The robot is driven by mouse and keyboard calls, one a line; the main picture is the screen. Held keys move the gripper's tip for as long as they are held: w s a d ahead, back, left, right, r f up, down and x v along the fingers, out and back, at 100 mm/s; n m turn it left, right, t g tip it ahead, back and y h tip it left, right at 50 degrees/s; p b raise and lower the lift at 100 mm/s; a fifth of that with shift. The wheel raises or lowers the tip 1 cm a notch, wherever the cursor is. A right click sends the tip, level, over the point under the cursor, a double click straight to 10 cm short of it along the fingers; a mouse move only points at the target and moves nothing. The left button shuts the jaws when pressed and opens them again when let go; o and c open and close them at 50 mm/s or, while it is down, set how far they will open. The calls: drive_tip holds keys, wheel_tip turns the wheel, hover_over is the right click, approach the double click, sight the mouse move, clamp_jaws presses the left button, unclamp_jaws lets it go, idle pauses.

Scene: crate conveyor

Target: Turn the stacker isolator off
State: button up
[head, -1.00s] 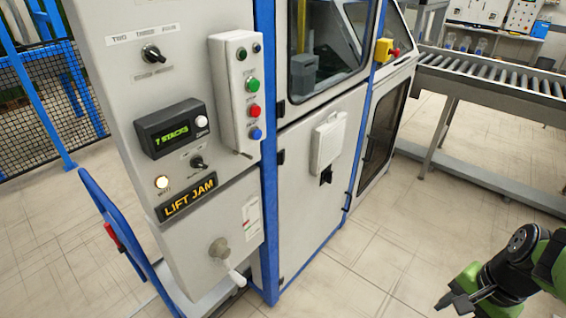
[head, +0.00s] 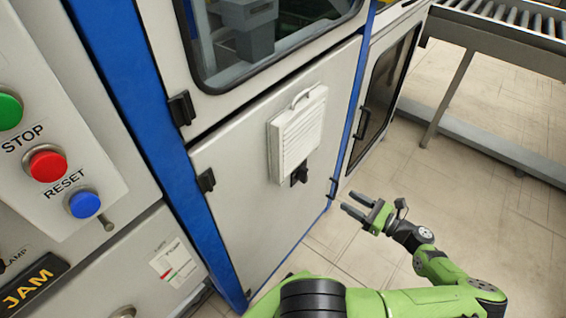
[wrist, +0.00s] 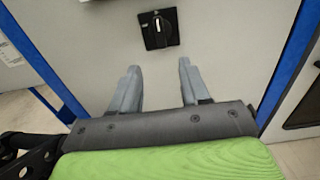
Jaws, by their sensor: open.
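The isolator is a black rotary switch (head: 299,175) on the grey lower panel of the machine, just below a white louvred box. In the wrist view the switch (wrist: 159,29) shows a black square plate with a light-edged knob that stands close to upright. My gripper (head: 357,205) is open and empty, to the right of and below the switch in the head view, apart from the panel. In the wrist view the two grey fingers (wrist: 158,85) point toward the panel, with the switch ahead of the gap between them.
A white louvred box (head: 297,130) with a handle sits above the switch. Blue frame posts (head: 125,110) edge the panel. STOP and RESET buttons (head: 47,165) are on the left. A roller conveyor (head: 500,25) stands at the back right. The floor at right is clear.

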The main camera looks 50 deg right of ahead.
sight(307, 176)
drive_tip(key=w, duration=0.5)
drive_tip(key=w+a+b, duration=0.1)
drive_tip(key=w, duration=0.4)
drive_tip(key=w+b, duration=0.1)
drive_tip(key=w, duration=0.4)
drive_tip(key=shift+w+a, duration=0.2)
drive_tip(key=shift+a, duration=0.1)
clamp_jaws()
